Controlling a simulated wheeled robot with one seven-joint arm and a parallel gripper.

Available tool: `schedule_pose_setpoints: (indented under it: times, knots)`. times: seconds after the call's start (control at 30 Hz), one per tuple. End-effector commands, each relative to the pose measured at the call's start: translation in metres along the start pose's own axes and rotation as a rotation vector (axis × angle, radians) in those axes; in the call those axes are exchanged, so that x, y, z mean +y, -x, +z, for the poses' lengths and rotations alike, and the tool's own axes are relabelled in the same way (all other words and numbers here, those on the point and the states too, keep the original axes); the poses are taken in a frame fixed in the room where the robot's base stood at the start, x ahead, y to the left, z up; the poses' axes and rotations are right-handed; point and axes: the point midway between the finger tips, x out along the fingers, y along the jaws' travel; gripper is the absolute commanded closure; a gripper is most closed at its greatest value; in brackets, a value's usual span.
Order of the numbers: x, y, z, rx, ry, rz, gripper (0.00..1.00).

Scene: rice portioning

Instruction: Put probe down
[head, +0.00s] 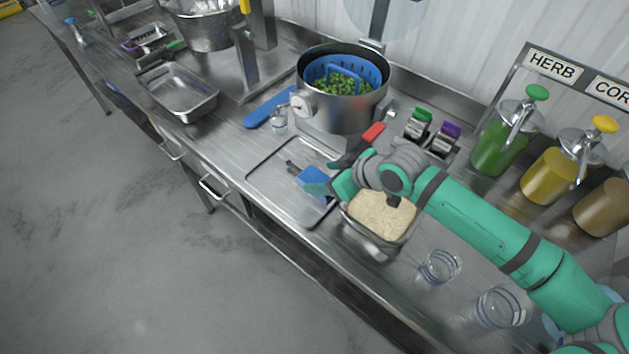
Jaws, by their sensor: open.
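A blue piece with a short dark end (313,178), which looks like the probe, is at the flat metal tray (268,190) on the counter. My gripper (324,176) is open beside it, its fingers reaching left over the tray's right side. Part of the blue piece is hidden by the fingers. I cannot tell whether they touch it.
A pan of rice (382,214) stands below my wrist. A steel pot (345,110) with a blue basket of peas is behind the tray. Clear jars (440,267) stand near the front edge. Sauce pump bottles (495,140) stand right. An empty pan (180,92) is left.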

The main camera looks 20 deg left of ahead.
Motion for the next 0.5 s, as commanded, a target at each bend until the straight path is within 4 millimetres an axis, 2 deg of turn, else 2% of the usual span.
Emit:
schedule_pose_setpoints:
  times: [0.2, 0.33, 0.5]
  knots:
    - [-0.005, -0.032, 0.001, 0.000, 0.004, -0.003, 0.34]
    - [-0.004, -0.040, 0.001, 0.000, 0.003, -0.002, 0.34]
    - [-0.004, -0.041, 0.001, 0.000, 0.003, -0.001, 0.34]
